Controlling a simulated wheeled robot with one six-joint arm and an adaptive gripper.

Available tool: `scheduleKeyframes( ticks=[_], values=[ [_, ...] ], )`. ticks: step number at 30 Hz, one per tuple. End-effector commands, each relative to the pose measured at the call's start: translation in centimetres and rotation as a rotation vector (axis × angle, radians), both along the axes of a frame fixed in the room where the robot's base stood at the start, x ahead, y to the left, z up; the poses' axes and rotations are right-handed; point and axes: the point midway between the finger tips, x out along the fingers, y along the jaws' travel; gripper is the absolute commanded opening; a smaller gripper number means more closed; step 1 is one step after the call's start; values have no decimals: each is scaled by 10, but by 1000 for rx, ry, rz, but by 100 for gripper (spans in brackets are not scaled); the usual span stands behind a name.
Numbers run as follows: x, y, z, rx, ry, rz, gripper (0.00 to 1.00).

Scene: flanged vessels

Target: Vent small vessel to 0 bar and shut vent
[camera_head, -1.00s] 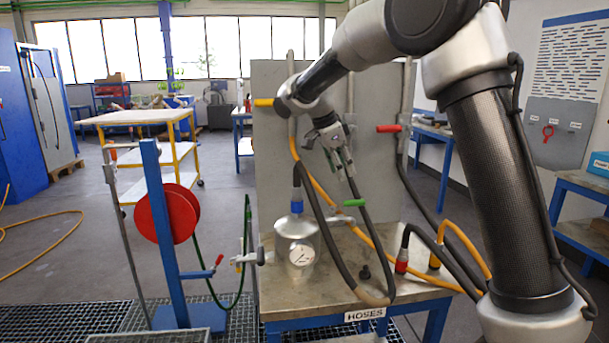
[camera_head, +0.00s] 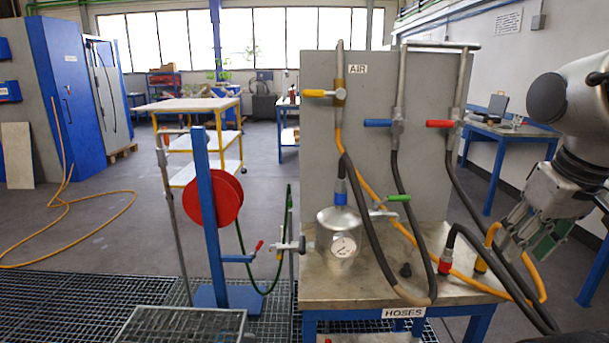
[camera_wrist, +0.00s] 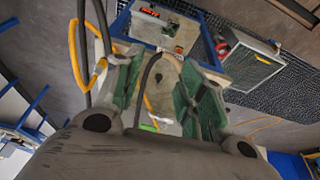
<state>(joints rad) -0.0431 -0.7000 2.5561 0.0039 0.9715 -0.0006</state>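The small metal vessel (camera_head: 335,232) stands upright on the table, with a round white gauge (camera_head: 343,247) on its front; its reading is too small to tell. A dark hose with a blue coupling (camera_head: 340,194) is on its top. A green handle (camera_head: 399,198) lies roughly level at the vessel's right. A pipe valve (camera_head: 290,246) is at its left, near a red-tipped lever (camera_head: 259,245). Which one is the vent I cannot tell. My gripper (camera_head: 528,232) is at the right, clear of the vessel. In the wrist view its green-padded fingers (camera_wrist: 163,95) are spread and empty.
The panel (camera_head: 372,130) behind carries yellow (camera_head: 315,93), blue (camera_head: 378,123) and red (camera_head: 440,124) handles.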

Motion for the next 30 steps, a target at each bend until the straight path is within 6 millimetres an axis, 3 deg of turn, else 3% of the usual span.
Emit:
scheduleKeyframes(
  ticks=[5,30],
  values=[
    [-6,-9,14,1,-65,-43,40],
    [-5,-9,14,0,-61,-45,40]
  ],
)
